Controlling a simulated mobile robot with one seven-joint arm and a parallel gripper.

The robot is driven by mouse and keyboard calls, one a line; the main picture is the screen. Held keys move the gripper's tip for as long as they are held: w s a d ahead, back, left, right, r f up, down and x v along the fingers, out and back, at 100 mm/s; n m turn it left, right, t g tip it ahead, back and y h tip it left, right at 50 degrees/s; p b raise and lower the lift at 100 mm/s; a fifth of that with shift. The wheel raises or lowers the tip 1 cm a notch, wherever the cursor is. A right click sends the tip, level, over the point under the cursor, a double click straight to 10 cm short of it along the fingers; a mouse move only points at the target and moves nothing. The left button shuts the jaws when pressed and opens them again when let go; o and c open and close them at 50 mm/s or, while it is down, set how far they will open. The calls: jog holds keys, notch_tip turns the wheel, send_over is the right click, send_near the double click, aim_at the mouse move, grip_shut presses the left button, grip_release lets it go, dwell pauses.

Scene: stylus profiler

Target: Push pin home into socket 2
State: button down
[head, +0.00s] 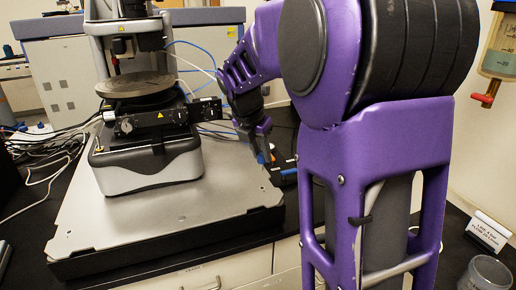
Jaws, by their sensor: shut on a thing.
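My gripper (264,148) is in the head view, at the end of my purple arm, right of the stylus profiler (150,130). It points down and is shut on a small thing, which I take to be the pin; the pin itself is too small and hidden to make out. Just below and right of the fingers is a low dark block with blue parts (285,172), partly hidden behind my arm. Socket 2 cannot be picked out in this view, and I cannot tell whether the pin touches it.
The profiler, with a round stage (134,87), stands on a grey metal plate (180,217) on the black bench. Loose cables (45,160) lie at the left. A small sign (487,232) and a grey cup (486,275) stand at the right. The plate's front is clear.

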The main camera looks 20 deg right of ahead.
aim_at(262, 169)
jog(key=shift+s, duration=0.1)
jog(key=shift+f, duration=0.1)
jog(key=shift+f+b, duration=1.25)
jog(key=shift+f, duration=1.15)
jog(key=shift+f, duration=0.3)
jog(key=shift+f+b, duration=0.4)
jog(key=shift+f, duration=1.15)
jog(key=c, duration=0.6)
grip_release()
